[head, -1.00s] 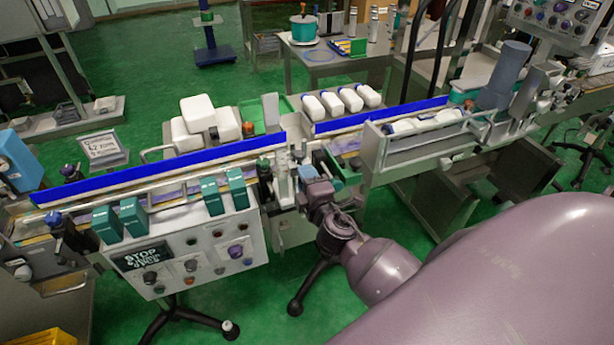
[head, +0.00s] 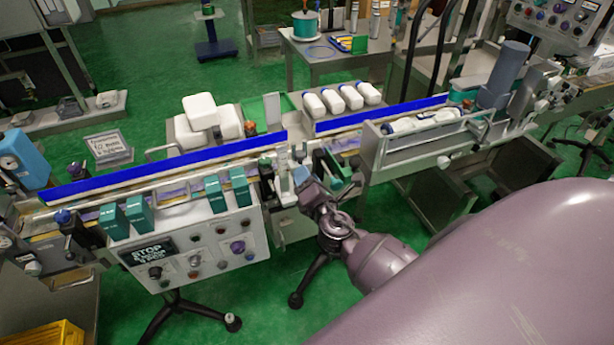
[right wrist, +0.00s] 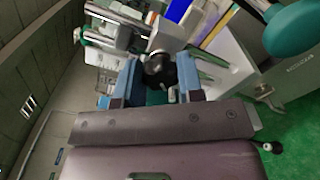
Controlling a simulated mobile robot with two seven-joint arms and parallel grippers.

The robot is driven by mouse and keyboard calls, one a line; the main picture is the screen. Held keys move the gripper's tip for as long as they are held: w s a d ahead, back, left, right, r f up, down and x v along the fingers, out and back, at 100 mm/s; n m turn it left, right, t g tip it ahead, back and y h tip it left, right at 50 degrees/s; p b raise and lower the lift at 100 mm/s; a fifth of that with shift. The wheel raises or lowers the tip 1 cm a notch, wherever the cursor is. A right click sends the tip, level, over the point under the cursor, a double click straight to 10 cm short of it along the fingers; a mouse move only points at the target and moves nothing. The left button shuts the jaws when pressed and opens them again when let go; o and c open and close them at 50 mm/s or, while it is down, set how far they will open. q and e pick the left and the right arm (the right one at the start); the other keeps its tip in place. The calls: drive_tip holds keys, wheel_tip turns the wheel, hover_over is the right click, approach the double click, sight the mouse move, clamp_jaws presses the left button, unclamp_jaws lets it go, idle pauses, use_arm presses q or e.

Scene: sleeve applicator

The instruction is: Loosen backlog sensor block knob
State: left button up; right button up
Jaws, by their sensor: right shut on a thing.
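A dark round knob (right wrist: 160,68) sits between the two blue fingers of my right gripper (right wrist: 160,82) in the right wrist view. The fingers are shut on it from both sides. The knob is on the end of a grey metal block (right wrist: 166,36), part of a bracket by the conveyor. In the head view my right gripper (head: 302,180) is at the gap between the two blue-railed conveyor sections, and the arm hides the knob there. My left gripper is not in view.
A control panel (head: 205,258) with knobs and a STOP label stands left of my right gripper. Teal boxes (head: 139,214) stand along the front of the conveyor. The green floor in front is largely clear.

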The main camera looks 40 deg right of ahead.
idle(0.5)
drive_tip(key=o, duration=0.9)
drive_tip(key=b+v, duration=0.2)
drive_tip(key=v, duration=0.9)
drive_tip(key=shift+w, duration=0.1)
